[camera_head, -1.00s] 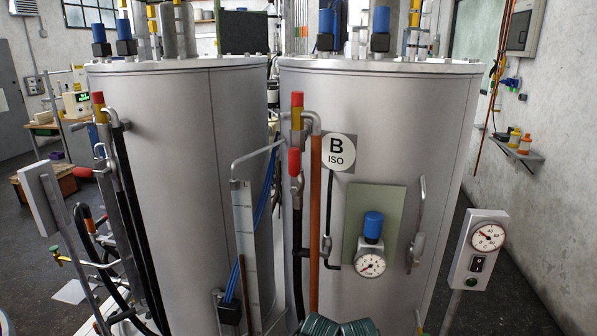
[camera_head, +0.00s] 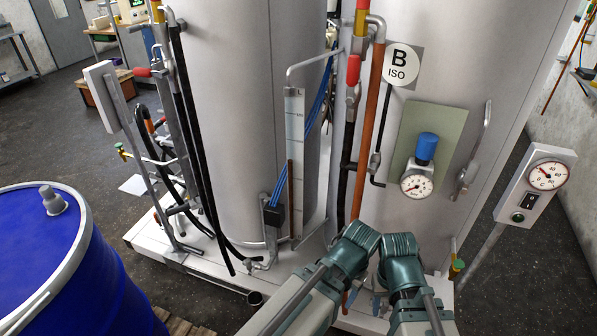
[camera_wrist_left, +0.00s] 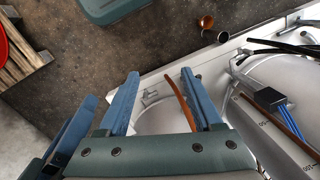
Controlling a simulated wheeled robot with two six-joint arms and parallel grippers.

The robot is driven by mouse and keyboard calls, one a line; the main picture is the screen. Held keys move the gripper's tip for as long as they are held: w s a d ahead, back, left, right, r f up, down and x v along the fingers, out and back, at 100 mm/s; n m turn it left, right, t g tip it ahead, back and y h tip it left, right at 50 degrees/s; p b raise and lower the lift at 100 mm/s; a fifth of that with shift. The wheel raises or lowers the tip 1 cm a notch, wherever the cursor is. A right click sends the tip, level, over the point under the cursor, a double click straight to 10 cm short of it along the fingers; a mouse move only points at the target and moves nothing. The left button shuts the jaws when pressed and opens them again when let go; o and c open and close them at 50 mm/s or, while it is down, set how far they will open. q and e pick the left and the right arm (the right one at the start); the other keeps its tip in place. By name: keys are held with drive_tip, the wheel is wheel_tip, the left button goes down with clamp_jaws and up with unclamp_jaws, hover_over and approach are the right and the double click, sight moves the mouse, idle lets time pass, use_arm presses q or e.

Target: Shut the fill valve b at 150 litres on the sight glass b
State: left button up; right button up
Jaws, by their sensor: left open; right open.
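The sight glass b (camera_head: 294,125) is a pale upright scale between the two tanks. A brown column (camera_head: 291,190) fills its lower part and ends below the upper printed mark, whose number is too small to read. A red valve handle (camera_head: 353,69) stands upright on the pipework left of the B sign; another red and yellow handle (camera_head: 361,18) is above it. I cannot tell which is fill valve b. My right gripper (camera_head: 380,302) is low before tank B, well below the handles, open and empty. My left gripper (camera_wrist_left: 160,74) is open, with a copper-coloured pipe (camera_wrist_left: 179,98) showing between its fingers.
Tank B (camera_head: 455,70) carries a B ISO sign (camera_head: 402,64) and a pressure gauge (camera_head: 416,184). A control box (camera_head: 536,184) stands at right. A blue drum (camera_head: 50,260) is at lower left. Hoses (camera_head: 190,130) hang by the left tank (camera_head: 235,100). Dark floor is open behind the drum.

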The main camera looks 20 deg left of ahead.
use_arm(q)
drive_tip(key=c, duration=0.4)
drive_tip(key=shift+w+r, duration=0.1)
drive_tip(key=shift+r, duration=0.15)
drive_tip(key=shift+c, duration=1.4)
drive_tip(key=w+r+n+h+p, duration=0.1)
drive_tip(key=r+p, duration=0.1)
drive_tip(key=w+r+h+p, duration=0.1)
drive_tip(key=r+h+p, duration=0.1)
drive_tip(key=r, duration=0.1)
drive_tip(key=w+r+n+h+p, duration=0.1)
drive_tip(key=r+p, duration=0.1)
drive_tip(key=p, duration=0.1)
drive_tip(key=shift+w+d+r+n+h, duration=0.15)
drive_tip(key=shift+w+r+n+h, duration=0.15)
drive_tip(key=shift+w, duration=0.1)
clamp_jaws()
drive_tip(key=n+t+h+p, duration=0.7)
drive_tip(key=n+t+p, duration=0.5)
drive_tip(key=t+p, duration=0.35)
approach(352, 80)
drive_tip(key=s+a+r, duration=0.2)
drive_tip(key=a, duration=0.6)
drive_tip(key=s+d+x, duration=0.1)
drive_tip(key=d+x, duration=0.1)
drive_tip(key=x, duration=1)
drive_tip(key=shift+d+f+p, duration=0.25)
drive_tip(key=shift+d+p, duration=0.05)
drive_tip(key=shift+d, duration=0.05)
